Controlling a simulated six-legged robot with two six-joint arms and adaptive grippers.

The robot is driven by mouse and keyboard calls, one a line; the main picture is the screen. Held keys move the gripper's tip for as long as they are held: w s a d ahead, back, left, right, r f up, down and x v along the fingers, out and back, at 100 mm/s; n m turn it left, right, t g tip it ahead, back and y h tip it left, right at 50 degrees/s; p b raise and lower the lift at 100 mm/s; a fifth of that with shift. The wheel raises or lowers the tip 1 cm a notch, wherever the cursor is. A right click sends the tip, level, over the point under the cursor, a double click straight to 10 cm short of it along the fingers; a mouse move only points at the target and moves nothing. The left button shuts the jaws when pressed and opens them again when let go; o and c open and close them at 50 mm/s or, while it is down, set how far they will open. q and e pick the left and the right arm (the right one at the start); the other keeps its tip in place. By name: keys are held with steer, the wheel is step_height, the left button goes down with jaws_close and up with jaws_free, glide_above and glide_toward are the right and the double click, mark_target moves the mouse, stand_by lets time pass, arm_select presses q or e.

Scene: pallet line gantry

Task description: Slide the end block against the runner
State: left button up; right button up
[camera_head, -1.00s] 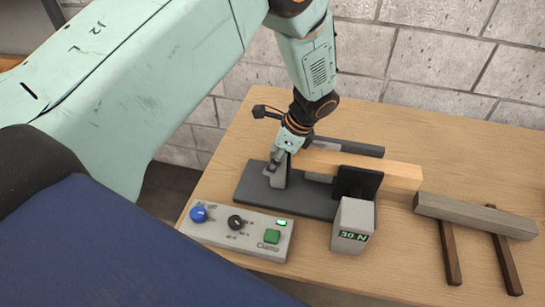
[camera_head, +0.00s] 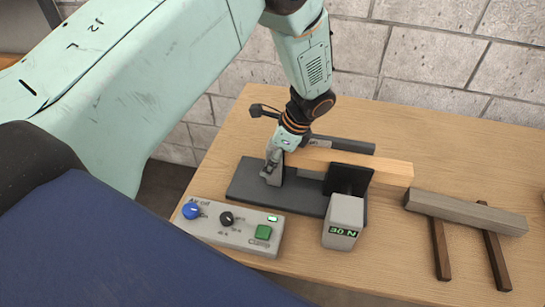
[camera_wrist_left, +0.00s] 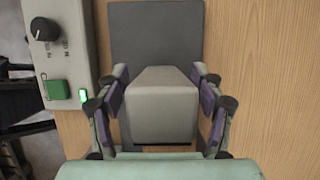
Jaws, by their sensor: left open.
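The end block, which I take to be the grey block (camera_wrist_left: 160,105), stands between the two fingers of my left gripper (camera_wrist_left: 162,100) in the left wrist view. The fingers are open, one on each side of it; whether either touches is hard to tell. In the head view my left gripper (camera_head: 270,170) is low at the left end of the dark fixture plate (camera_head: 300,200) and partly hides the block. A pale wooden bar, perhaps the runner (camera_head: 390,171), lies along the fixture, running right past a black upright pad (camera_head: 347,179). My right gripper is not in view.
A control box (camera_head: 230,230) with a blue knob, a black dial and a green Clamp button stands at front left. A grey unit (camera_head: 343,220) reads 30 N. A grey weathered beam (camera_head: 465,212) lies across two dark slats at right. The back right table is clear.

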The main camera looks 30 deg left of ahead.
arm_select(q)
steer(key=shift+a, duration=0.2)
steer(key=v, duration=1.2)
steer(key=shift+d, duration=0.1)
